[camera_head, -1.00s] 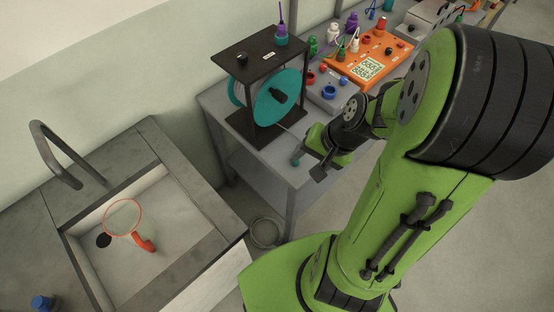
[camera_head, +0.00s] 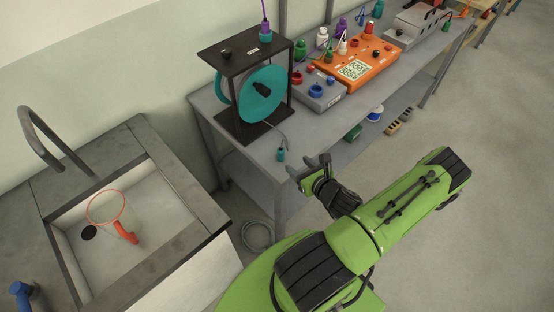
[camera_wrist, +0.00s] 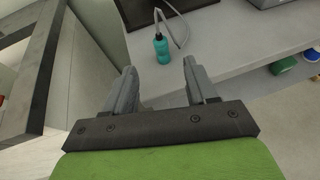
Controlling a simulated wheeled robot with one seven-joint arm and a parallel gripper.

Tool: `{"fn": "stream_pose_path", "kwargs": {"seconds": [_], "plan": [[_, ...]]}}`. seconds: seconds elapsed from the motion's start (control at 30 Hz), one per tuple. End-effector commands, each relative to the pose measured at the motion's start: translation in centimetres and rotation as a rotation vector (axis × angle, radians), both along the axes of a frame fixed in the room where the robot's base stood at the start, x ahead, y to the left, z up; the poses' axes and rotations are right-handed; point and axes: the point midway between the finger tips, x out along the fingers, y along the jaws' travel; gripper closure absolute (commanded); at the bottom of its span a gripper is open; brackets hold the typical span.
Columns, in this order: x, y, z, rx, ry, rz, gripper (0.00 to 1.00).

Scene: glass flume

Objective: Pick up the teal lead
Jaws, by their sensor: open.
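The teal lead (camera_head: 281,154) ends in a small teal plug near the front edge of the grey bench, below the black stand with teal discs. A thin grey cable runs from it toward the stand. In the wrist view the teal plug (camera_wrist: 161,48) lies beyond my fingertips, roughly centred between them, with its grey cable rising above. My gripper (camera_head: 308,170) is open and empty, just off the bench's front edge, to the right of and below the plug in the head view. Its two fingers also show in the wrist view (camera_wrist: 160,72). It does not touch the plug.
The black stand (camera_head: 222,57) with teal discs (camera_head: 262,95) stands behind the plug. A grey box (camera_head: 318,97) and an orange instrument (camera_head: 357,68) are to the right on the bench (camera_head: 205,103). A sink (camera_head: 85,265) with a red-rimmed strainer is at left. The floor at right is clear.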

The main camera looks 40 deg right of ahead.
Motion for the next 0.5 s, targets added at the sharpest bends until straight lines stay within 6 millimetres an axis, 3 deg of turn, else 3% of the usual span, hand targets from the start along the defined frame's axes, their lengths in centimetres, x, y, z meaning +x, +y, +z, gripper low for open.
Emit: {"fn": "stream_pose_path", "kwargs": {"seconds": [0.03,0.5], "plan": [[0.8,-0.2,-1.4,-0.008,0.002,0.007,0.43],[6.4,-1.2,-3.2,-0.007,0.001,0.007,0.43]]}}
